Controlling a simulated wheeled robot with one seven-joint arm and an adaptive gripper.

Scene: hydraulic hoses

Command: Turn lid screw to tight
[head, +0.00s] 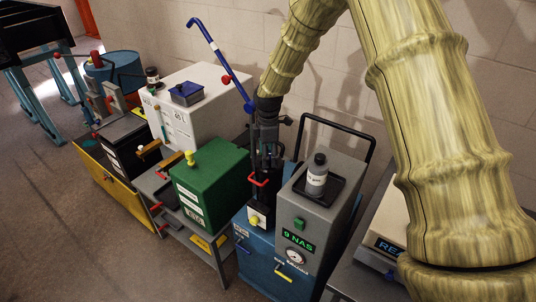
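No part in the head view is marked as the lid screw, so I cannot tell for certain which one it is. A yellow knob (190,158) stands on top of the green box (215,185). Another yellow knob (254,220) sits on a pale block on the blue cart. My gripper (264,165) points down over the blue cart, just right of the green box and left of the grey unit (314,215). A red handle (258,181) shows close to its fingers. The fingers are dark and small, so their opening and any contact are unclear.
A dark bottle with a white label (317,176) stands in a black tray on the grey unit. A black push bar (340,124) rises behind it. A white cabinet (190,105) with a blue lever (215,55) stands behind the green box. The floor at the lower left is clear.

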